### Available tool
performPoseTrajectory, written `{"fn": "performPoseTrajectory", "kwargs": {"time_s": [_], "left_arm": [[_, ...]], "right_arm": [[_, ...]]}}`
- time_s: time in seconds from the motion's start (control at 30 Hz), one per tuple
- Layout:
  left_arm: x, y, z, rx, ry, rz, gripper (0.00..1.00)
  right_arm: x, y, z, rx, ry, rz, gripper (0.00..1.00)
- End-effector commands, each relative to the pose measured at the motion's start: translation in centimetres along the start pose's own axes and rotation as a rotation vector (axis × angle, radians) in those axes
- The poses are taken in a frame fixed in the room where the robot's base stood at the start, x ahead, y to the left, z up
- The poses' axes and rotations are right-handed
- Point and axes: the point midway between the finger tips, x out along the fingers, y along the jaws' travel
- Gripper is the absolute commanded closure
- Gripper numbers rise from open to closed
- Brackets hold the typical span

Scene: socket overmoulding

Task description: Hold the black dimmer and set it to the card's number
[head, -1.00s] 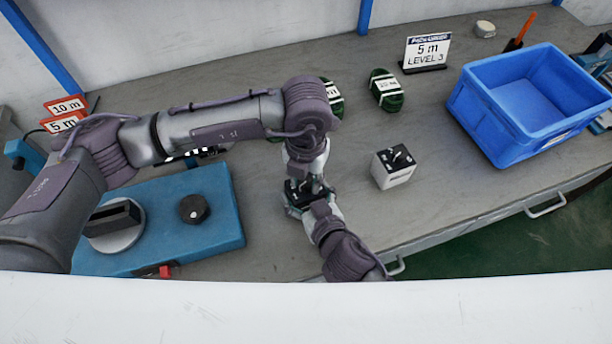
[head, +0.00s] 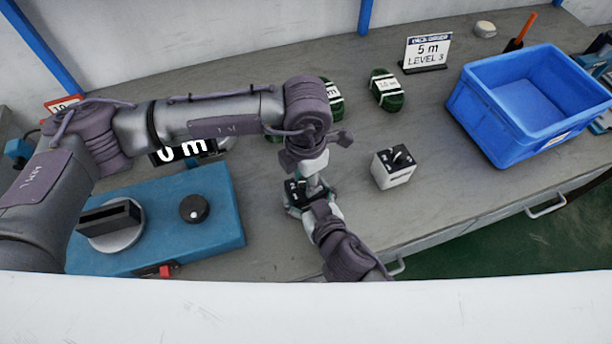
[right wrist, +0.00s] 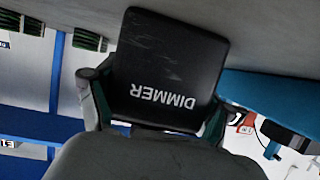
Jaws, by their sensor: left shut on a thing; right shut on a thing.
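The black dimmer (head: 293,189) is off in the middle of the head view, partly hidden by my arms. Its face lettered DIMMER fills the middle of the right wrist view (right wrist: 168,70), upside down. My right gripper (head: 312,207) is shut on the dimmer, with a finger on each side of it. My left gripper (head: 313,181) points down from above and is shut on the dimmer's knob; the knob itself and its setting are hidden.
A white box with a black top and knob (head: 394,170) stands right of the dimmer. Green coils (head: 386,90) lie behind. A blue bin (head: 490,125) is at right. A blue machine (head: 215,225) with a black dial and a partly hidden display (head: 185,150) is at left.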

Motion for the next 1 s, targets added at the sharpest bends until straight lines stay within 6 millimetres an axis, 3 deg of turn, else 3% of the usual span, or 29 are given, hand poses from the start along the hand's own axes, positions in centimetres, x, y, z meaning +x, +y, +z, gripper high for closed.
{"fn": "performPoseTrajectory", "kwargs": {"time_s": [1.0], "left_arm": [[-0.11,0.15,0.13,0.959,-0.001,0.003,1.0]], "right_arm": [[-0.01,0.02,0.2,0.0,-0.004,0.001,0.58]]}}
